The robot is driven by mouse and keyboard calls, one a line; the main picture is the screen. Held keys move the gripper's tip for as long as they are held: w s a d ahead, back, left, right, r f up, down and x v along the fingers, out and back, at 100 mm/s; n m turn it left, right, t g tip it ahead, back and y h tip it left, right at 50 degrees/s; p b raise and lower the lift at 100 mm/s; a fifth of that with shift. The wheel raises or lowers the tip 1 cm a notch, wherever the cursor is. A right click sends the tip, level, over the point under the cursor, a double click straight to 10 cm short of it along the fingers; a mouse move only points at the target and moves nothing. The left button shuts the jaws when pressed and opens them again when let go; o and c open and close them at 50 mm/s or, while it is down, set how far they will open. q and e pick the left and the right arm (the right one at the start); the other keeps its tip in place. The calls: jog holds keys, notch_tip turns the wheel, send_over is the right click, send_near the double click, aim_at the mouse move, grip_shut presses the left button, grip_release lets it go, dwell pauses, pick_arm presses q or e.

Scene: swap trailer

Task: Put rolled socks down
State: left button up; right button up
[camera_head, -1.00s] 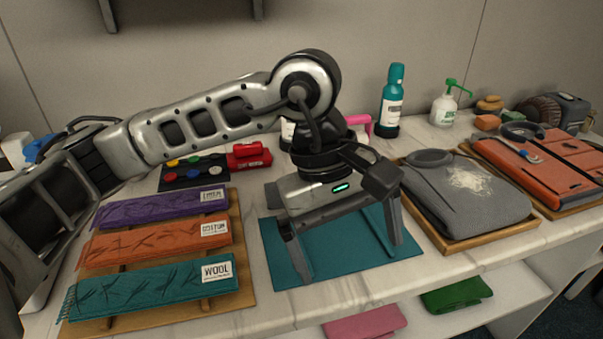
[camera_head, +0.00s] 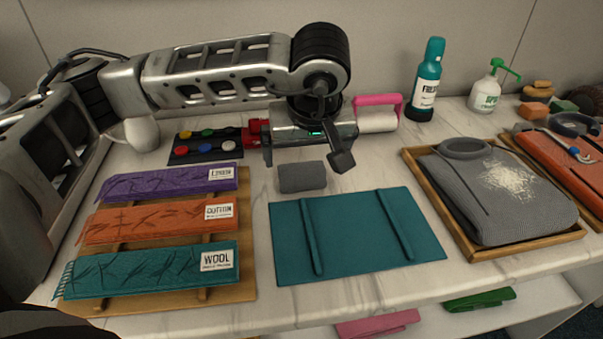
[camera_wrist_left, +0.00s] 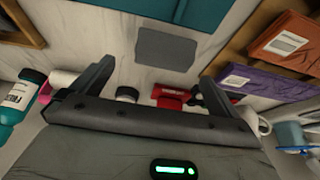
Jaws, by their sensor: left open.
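A grey rolled bundle, which looks like the rolled socks (camera_head: 302,177), lies on the marble counter just behind the teal mat (camera_head: 355,235). My left gripper (camera_head: 305,157) is open, at the back of the counter behind and above the bundle. One finger shows at each side, and neither visibly touches it. In the left wrist view the grey bundle (camera_wrist_left: 166,48) lies beyond the open fingers (camera_wrist_left: 157,70), on bare counter. My right gripper is not in view.
A wooden rack with purple, orange and teal scarves (camera_head: 150,268) is at the left. A tray with a grey sweater (camera_head: 490,195) is at the right. A teal bottle (camera_head: 427,80), a pink-handled roller (camera_head: 378,120) and a palette (camera_head: 205,147) stand behind.

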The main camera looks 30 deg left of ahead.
aim_at(302, 164)
pick_arm(q)
jog(key=x, duration=0.4)
jog(key=shift+s+a+f+p, duration=0.1)
jog(key=shift+a+p, duration=0.15)
jog(key=shift+p, duration=0.1)
jog(key=shift+a+f, duration=0.1)
jog(key=shift+f, duration=0.45)
jog(key=c, duration=1.1)
